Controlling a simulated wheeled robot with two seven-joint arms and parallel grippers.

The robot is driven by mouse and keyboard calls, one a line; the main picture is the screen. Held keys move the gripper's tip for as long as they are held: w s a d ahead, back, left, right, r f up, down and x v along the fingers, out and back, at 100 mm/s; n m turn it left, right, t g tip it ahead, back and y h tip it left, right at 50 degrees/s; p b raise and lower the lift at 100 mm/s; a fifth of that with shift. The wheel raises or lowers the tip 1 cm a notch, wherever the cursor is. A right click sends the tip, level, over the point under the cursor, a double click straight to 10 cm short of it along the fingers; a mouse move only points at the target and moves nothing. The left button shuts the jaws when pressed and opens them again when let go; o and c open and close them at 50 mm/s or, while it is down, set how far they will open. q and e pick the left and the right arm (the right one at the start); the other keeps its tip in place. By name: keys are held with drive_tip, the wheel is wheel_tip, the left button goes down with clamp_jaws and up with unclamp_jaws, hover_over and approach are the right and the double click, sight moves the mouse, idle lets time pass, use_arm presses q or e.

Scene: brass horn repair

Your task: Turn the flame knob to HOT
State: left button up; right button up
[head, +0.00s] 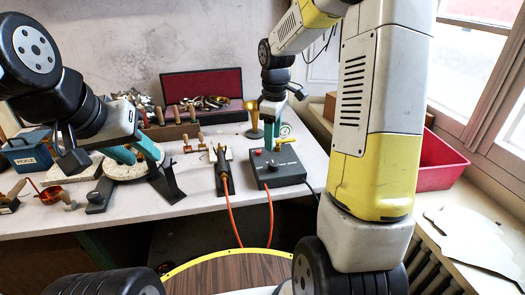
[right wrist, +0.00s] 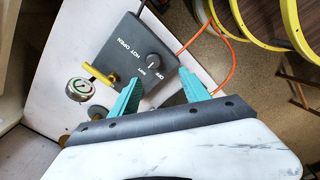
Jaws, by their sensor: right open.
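The dark control box (head: 278,168) stands on the bench with a red button on top. In the right wrist view the box (right wrist: 125,58) shows a black round flame knob (right wrist: 153,61) with white lettering around it, including OFF, HOT and OPEN. Which mark the knob points at is too small to tell. My right gripper (right wrist: 161,76) is open, its teal fingers apart and empty, with the knob seen between and beyond the tips. In the head view my right gripper (head: 271,125) hangs over the box. My left gripper (head: 138,152) is over the bench at left, fingers apart.
A yellow lever (right wrist: 100,75) and a round gauge (right wrist: 82,90) sit beside the box. A torch on a stand (head: 222,170) is left of it, with orange hoses (head: 232,215) hanging off the front edge. A red-lined case (head: 203,86) is behind; a red bin (head: 440,165) is at right.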

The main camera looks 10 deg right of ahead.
sight(273, 163)
drive_tip(key=shift+n+g, duration=0.3)
drive_tip(key=shift+n, duration=0.3)
drive_tip(key=f, duration=0.1)
drive_tip(key=w+f, duration=0.2)
drive_tip(key=shift+d+f, duration=0.35)
drive_tip(key=shift+d, duration=0.05)
wheel_tip(273, 163, down, 7)
drive_tip(key=shift+f, duration=0.15)
clamp_jaws()
